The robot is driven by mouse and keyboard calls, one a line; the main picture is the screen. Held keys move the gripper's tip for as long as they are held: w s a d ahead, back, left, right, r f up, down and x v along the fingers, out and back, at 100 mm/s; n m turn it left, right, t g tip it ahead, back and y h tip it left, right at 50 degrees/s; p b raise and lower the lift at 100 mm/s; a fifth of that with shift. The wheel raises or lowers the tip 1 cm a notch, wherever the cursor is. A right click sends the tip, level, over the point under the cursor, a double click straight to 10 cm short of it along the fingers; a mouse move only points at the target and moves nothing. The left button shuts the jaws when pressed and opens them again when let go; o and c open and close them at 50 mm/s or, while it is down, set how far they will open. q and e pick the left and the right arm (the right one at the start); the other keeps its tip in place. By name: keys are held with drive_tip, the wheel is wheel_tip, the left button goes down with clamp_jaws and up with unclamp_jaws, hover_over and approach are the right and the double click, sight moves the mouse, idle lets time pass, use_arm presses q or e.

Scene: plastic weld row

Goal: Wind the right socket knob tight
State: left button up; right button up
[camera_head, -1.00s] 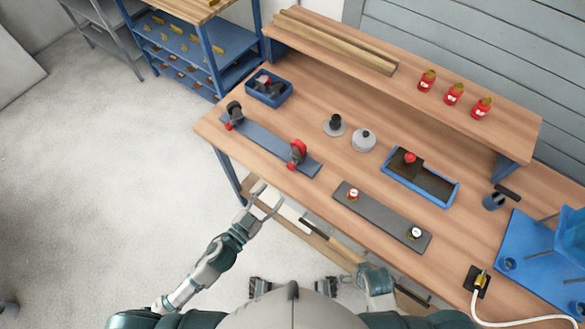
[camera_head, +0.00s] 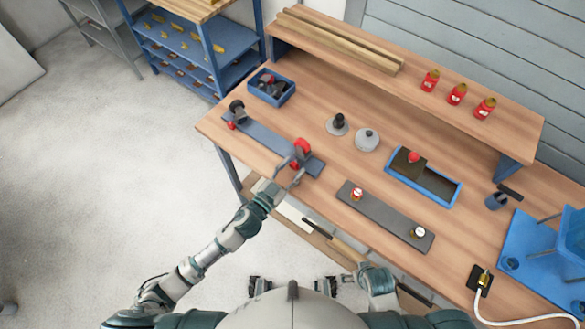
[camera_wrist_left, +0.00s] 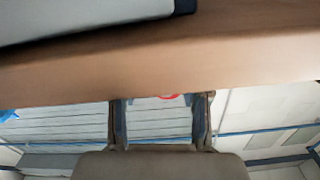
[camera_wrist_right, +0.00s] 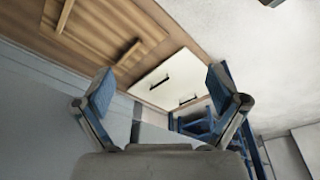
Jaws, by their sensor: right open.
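A blue-grey strip (camera_head: 262,138) lies along the table's front left. It bears a black fitting (camera_head: 237,108) at its left end and a red fitting (camera_head: 302,149) at its right end; I cannot tell which part is the socket knob. My left gripper (camera_head: 291,170) is just in front of the red fitting and partly overlaps it. In the left wrist view its fingers (camera_wrist_left: 161,115) are apart, with a bit of red (camera_wrist_left: 170,97) showing between them; contact cannot be told. My right gripper (camera_wrist_right: 158,95) is open and empty, low in front of the table.
A dark strip (camera_head: 385,215) with two small gauge-like pieces lies to the right. Behind are a blue bin (camera_head: 271,98), a grey round piece (camera_head: 367,140) and a blue tray (camera_head: 440,202). Red bottles (camera_head: 457,94) stand on the raised shelf. A hose (camera_head: 540,318) is at lower right.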

use_arm(q)
drive_tip(key=shift+a, duration=0.3)
clamp_jaws()
drive_tip(key=shift+d+r, duration=0.1)
use_arm(e)
drive_tip(key=shift+s+a, duration=0.1)
drive_tip(key=shift+a, duration=0.45)
use_arm(q)
drive_tip(key=shift+d, duration=0.1)
drive_tip(key=shift+r, duration=0.1)
drive_tip(key=m+p, duration=0.2)
drive_tip(key=m, duration=0.2)
drive_tip(key=shift+d+m+p, duration=0.1)
drive_tip(key=shift+m+p, duration=0.6)
drive_tip(key=shift+m, duration=0.4)
use_arm(e)
drive_tip(key=s+x, duration=0.2)
drive_tip(key=x, duration=0.7)
drive_tip(key=shift+f, duration=0.25)
drive_tip(key=shift+w+d, duration=0.1)
drive_tip(key=shift+d, duration=0.05)
